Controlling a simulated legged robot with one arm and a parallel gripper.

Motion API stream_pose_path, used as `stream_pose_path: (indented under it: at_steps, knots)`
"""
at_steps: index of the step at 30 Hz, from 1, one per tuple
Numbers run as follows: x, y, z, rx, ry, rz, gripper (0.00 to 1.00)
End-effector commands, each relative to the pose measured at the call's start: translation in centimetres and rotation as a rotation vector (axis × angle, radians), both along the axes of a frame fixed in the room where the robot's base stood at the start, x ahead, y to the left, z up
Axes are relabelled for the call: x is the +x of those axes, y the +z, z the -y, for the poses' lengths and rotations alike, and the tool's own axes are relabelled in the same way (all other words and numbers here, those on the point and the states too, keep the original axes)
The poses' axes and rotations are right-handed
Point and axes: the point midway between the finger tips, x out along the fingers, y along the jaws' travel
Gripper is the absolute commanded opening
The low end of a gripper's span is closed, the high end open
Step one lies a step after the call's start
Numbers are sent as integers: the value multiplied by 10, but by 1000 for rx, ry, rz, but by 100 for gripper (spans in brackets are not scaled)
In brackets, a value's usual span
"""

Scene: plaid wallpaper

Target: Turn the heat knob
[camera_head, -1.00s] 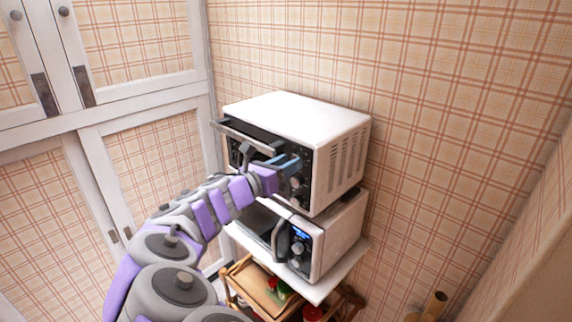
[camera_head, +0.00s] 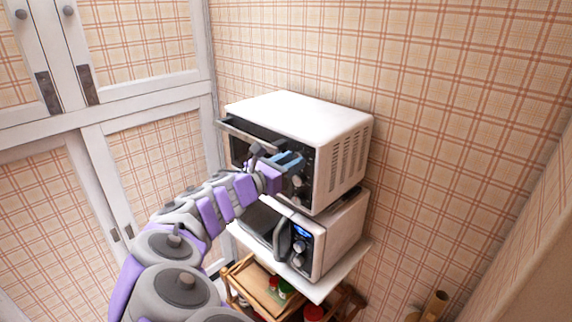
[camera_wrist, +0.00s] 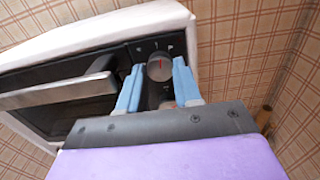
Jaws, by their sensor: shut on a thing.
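The upper white oven (camera_head: 305,115) has a dark front with a column of knobs on its right side. In the wrist view, a round grey knob (camera_wrist: 160,67) with a red pointer line sits between the two blue fingers of my gripper (camera_wrist: 158,78). The pointer stands nearly upright. The fingers are shut on the knob's left and right sides. In the head view, my gripper (camera_head: 291,161) is against the upper part of the knob panel and hides the held knob. A lower knob (camera_head: 298,181) shows below the fingers. The knob's label is too small to read.
The oven's handle (camera_head: 248,133) juts out left of my gripper. A microwave (camera_head: 330,240) with a lit blue display stands directly below, on a white shelf top (camera_head: 318,290). A wooden tray (camera_head: 245,280) is lower down. White cupboards (camera_head: 150,110) stand at the left.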

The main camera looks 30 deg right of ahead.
Motion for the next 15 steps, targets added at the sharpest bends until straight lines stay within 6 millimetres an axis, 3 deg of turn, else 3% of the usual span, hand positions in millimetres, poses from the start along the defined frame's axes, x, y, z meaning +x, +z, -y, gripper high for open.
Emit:
stream_pose_path:
  at_steps: [15]
  knots:
    - [-1, -3, 3, 167, 0, 459, 3]
